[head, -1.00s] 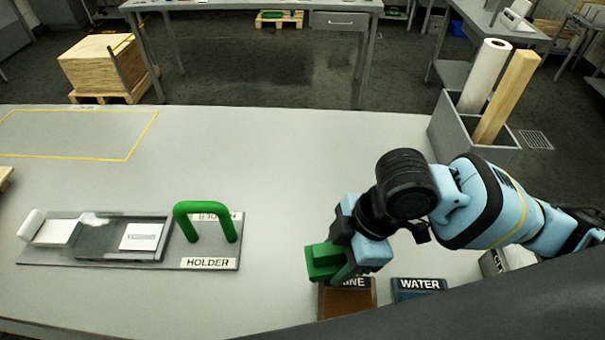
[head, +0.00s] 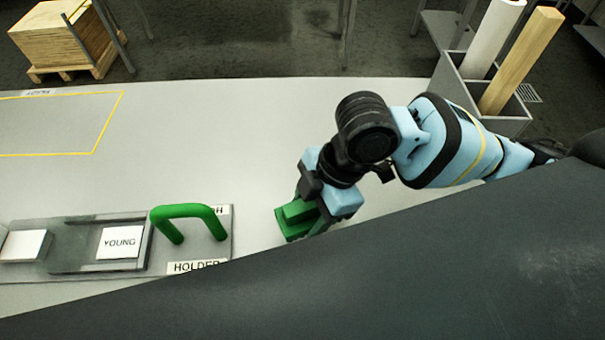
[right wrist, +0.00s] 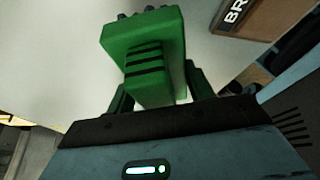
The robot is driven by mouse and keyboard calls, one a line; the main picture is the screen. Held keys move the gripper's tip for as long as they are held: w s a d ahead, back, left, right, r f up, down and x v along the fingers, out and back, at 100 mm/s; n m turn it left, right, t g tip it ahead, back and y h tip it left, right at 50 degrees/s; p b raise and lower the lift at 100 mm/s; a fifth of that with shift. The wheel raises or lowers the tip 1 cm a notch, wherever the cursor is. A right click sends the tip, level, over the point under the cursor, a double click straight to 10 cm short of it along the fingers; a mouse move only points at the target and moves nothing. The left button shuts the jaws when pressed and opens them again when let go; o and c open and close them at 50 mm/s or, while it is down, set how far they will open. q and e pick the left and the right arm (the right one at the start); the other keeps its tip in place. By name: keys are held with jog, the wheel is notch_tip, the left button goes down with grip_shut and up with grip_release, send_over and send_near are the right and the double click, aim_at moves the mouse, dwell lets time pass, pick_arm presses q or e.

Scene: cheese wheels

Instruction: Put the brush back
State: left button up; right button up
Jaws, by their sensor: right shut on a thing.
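The green brush (head: 293,218) is held in my right gripper (head: 318,216), over the table right of the holder. In the right wrist view, the brush (right wrist: 145,50) sits between the two fingers of the right gripper (right wrist: 158,92), its ridged green block facing the camera and dark bristle tips at its far end. The brush holder (head: 228,246) is a grey plate with a green arch (head: 188,211) and a HOLDER label. The brush is apart from the arch. My left gripper is not in view.
A tray (head: 70,262) with white cards, one reading YOUNG, lies left of the arch. A yellow outlined area (head: 95,153) is on the table behind. A grey bin (head: 455,88) with a paper roll and wooden post stands back right. The near right table is hidden.

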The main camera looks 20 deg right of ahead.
jog(key=w, duration=0.3)
jog(key=w+d, duration=0.1)
jog(key=w, duration=0.2)
jog(key=w+f, duration=0.1)
jog(key=w, duration=0.3)
jog(key=shift+d, duration=0.4)
jog(key=shift+f, duration=1.7)
jog(key=shift+f, duration=0.1)
jog(key=o, duration=0.9)
jog(key=shift+s, duration=0.1)
jog(key=shift+o, duration=0.2)
jog(key=v, duration=1.2)
